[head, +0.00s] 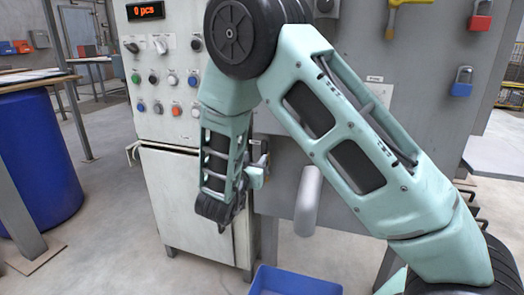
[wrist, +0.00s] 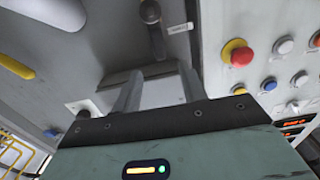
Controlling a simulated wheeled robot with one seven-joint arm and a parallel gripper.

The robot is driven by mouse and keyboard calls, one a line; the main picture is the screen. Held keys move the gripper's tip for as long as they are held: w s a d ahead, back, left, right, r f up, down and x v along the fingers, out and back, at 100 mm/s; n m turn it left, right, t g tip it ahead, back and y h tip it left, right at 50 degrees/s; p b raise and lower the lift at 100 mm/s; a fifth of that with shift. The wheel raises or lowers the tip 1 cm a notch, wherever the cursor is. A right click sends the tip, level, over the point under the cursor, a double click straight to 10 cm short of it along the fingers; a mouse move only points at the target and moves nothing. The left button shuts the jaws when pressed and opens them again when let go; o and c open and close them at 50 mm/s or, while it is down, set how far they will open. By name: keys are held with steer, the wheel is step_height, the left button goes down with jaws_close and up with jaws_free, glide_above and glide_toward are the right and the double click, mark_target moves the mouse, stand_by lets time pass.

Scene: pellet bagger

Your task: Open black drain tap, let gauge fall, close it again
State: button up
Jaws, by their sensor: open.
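In the wrist view a black lever with a rounded end (wrist: 152,22), which looks like the drain tap, sits on the grey panel beside a small white label (wrist: 180,28). My gripper (wrist: 158,78) is open and empty, with its two fingers apart and short of the lever in the picture. A grey surface shows between the fingers. I cannot make out a gauge reading in either view.
A control panel (head: 163,112) with several buttons and a display (head: 145,10) stands at the left. A grey cylinder (head: 307,203) sticks out right of my wrist. A blue bin (head: 295,284) is on the floor below. Padlocks, one blue (head: 462,82), hang at right.

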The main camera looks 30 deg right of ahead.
mark_target(264, 146)
steer(key=x, duration=0.8)
steer(key=shift+w+d+b, duration=0.15)
steer(key=shift+d+b, duration=0.05)
steer(key=shift+b, duration=0.2)
jaws_close()
